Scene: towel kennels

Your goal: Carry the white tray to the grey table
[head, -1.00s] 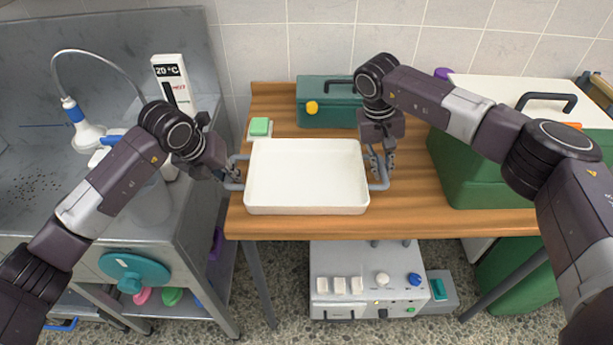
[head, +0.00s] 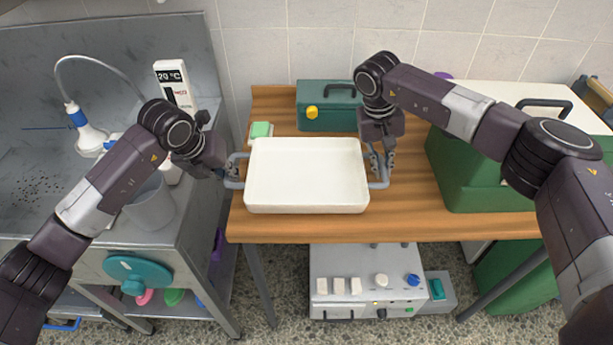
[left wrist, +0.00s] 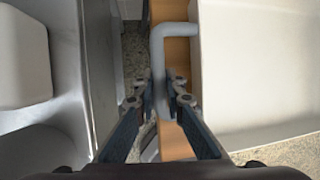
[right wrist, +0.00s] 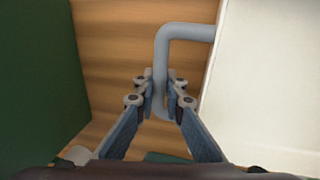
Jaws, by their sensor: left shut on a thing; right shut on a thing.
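The white tray (head: 306,175) is empty and level, in front of me over the wooden table (head: 420,222). It has a grey handle at each end. My left gripper (head: 234,172) is shut on the left handle, which also shows in the left wrist view (left wrist: 178,30). My right gripper (head: 378,168) is shut on the right handle, which also shows in the right wrist view (right wrist: 185,32). The tray appears slightly above the wood, but the gap is hard to judge. A grey metal bench (head: 195,240) stands at the left; I cannot tell whether it is the grey table.
A green toolbox (head: 327,117) and a green sponge (head: 261,130) are behind the tray. A large green box (head: 465,175) stands to its right. A grey cup (head: 150,208) and a thermometer display (head: 172,85) are on the bench. A grey machine (head: 365,285) is below the table.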

